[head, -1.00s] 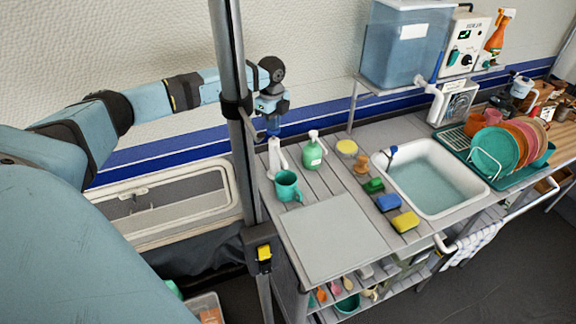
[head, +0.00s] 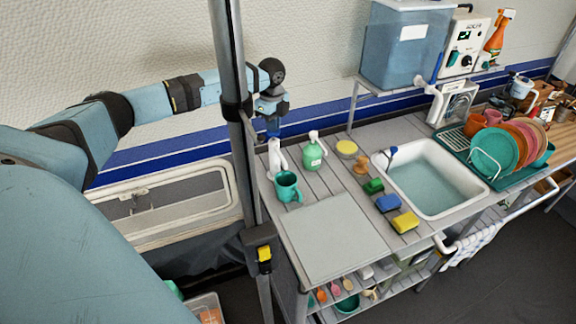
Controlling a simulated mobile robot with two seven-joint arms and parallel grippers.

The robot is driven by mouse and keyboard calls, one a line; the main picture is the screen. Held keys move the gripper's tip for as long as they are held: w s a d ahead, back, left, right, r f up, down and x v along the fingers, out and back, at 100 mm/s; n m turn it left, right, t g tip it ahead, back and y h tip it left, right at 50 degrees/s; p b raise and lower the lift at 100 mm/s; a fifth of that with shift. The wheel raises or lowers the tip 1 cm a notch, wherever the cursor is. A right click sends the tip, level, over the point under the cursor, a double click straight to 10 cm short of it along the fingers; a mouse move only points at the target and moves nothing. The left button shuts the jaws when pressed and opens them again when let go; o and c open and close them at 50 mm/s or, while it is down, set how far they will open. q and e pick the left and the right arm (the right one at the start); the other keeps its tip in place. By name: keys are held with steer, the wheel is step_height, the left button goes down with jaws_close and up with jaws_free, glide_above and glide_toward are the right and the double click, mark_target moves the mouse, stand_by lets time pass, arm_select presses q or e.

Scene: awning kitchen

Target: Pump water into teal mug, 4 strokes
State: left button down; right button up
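The teal mug (head: 287,187) stands upright on the slatted counter, in front of a white hand pump (head: 276,160). The pump is partly hidden behind the mug. My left gripper (head: 272,132) points down right above the top of the pump, near the grey pole. Its fingers are small and partly hidden, so I cannot tell whether they are open or touch the pump. The inside of the mug is too small to show a water level. My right gripper is not in view.
A green soap bottle (head: 314,154) stands right of the mug. A grey board (head: 325,240) lies in front. The white sink (head: 432,185), sponges (head: 388,203) and dish rack (head: 494,158) are to the right. A vertical pole (head: 241,130) stands beside my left arm.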

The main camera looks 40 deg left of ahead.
arm_select(q)
steer(key=shift+r+p, duration=1.25)
steer(key=shift+r, duration=0.75)
steer(key=shift+f, duration=0.2)
steer(key=shift+f+b, duration=1.35)
steer(key=shift+f, duration=1.2)
steer(key=shift+r+p, duration=1.85)
steer(key=shift+r, duration=0.85)
steer(key=shift+f, duration=0.1)
